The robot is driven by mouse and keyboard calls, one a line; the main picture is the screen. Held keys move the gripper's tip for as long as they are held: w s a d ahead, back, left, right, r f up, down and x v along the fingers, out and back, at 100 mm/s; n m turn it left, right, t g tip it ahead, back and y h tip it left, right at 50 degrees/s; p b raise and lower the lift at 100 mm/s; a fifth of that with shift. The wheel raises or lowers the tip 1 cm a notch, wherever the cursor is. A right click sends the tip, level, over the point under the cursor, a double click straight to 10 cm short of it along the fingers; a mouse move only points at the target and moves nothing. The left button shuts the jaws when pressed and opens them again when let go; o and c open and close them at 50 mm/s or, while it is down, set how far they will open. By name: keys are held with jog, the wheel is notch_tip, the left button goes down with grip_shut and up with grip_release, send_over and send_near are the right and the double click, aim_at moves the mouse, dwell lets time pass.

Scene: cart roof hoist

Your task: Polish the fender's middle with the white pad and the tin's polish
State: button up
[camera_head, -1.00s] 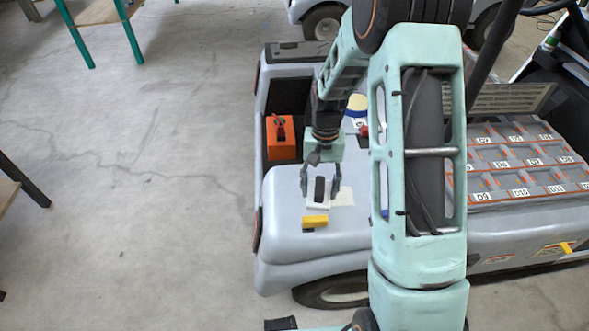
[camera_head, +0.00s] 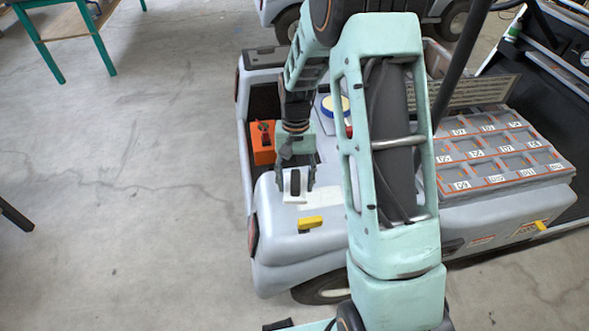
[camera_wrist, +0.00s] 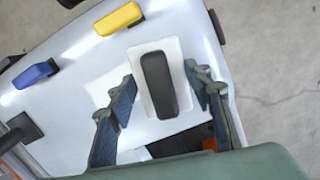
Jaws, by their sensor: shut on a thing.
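The white pad (camera_head: 295,198) with its dark handle is between the fingers of my gripper (camera_head: 296,187). In the wrist view the gripper (camera_wrist: 160,98) is shut on the white pad (camera_wrist: 144,88), with one finger on each side and the dark handle (camera_wrist: 158,85) between them. The pad is over the pale grey fender (camera_head: 275,215); I cannot tell whether it touches. A pale square patch (camera_head: 315,199) lies on the fender, just right of the pad. A round tin (camera_head: 337,104), blue and white with yellow, stands farther back on the cart, partly behind my arm.
A yellow block (camera_head: 310,223) sits at the fender's front part; a blue block (camera_wrist: 36,74) shows in the wrist view. An orange box (camera_head: 263,142) stands in the recess behind. A numbered battery tray (camera_head: 500,150) is to the right. Open floor lies left.

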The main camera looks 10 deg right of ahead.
jog(key=shift+r+p, duration=0.85)
jog(key=shift+r, duration=0.7)
jog(key=shift+f, duration=0.1)
